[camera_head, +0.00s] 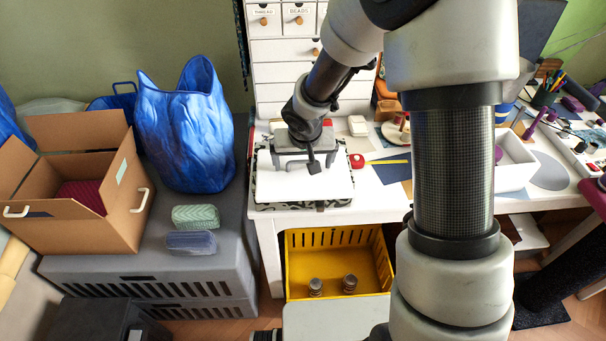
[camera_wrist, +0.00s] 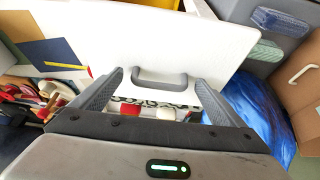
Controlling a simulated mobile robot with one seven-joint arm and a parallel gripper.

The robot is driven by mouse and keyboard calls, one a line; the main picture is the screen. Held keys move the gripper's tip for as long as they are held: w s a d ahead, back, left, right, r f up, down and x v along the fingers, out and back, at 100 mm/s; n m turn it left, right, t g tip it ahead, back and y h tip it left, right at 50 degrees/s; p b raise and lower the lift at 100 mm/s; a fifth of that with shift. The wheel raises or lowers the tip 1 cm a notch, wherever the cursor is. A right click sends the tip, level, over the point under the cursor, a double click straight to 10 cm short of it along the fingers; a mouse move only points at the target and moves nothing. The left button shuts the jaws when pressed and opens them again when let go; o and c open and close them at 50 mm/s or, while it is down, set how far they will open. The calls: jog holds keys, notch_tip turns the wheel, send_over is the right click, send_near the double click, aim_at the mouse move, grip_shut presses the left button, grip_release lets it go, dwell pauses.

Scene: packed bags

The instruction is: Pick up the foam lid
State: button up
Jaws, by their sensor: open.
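The foam lid (camera_head: 330,188) is a white flat slab lying on a black-and-white patterned case (camera_head: 318,206) on the white table. In the wrist view the lid (camera_wrist: 120,40) fills much of the upper middle, and its grey handle (camera_wrist: 160,83) stands near its edge. My gripper (camera_head: 312,163) is over the lid, pointing down. In the wrist view my gripper (camera_wrist: 158,78) is open and empty, with the handle between its two fingertips in the picture. I cannot tell whether the fingers are level with the handle or above it.
A small red object (camera_head: 357,160) lies right of the case. A white drawer unit (camera_head: 283,50) stands behind. A blue bag (camera_head: 186,125) and an open cardboard box (camera_head: 110,220) stand left. A yellow crate (camera_head: 300,240) is below the table. A white tray (camera_head: 515,165) is right.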

jog(key=c, duration=1.4)
